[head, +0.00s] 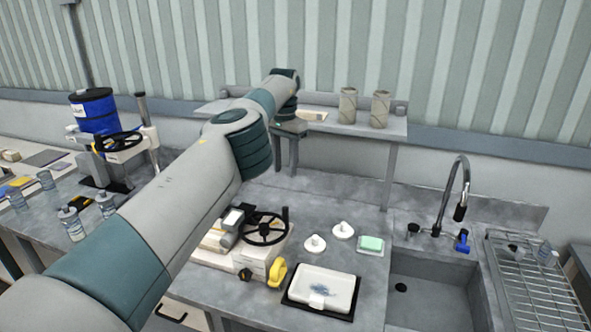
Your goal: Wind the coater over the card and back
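The coater is a cream machine (262,262) with a black handwheel (265,229) on top, whose upright crank knob (285,213) stands at the wheel's right edge. It sits on the grey bench in the middle of the head view. My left arm reaches across from the lower left and hides part of the coater's left side. My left gripper (286,153) points down in front of the shelf, behind and above the handwheel and apart from it. Its two fingers look parted with nothing between them. I cannot clearly make out a card. My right gripper is out of view.
A sink (430,290) lies further right. The shelf (340,124) carries two cardboard rolls.

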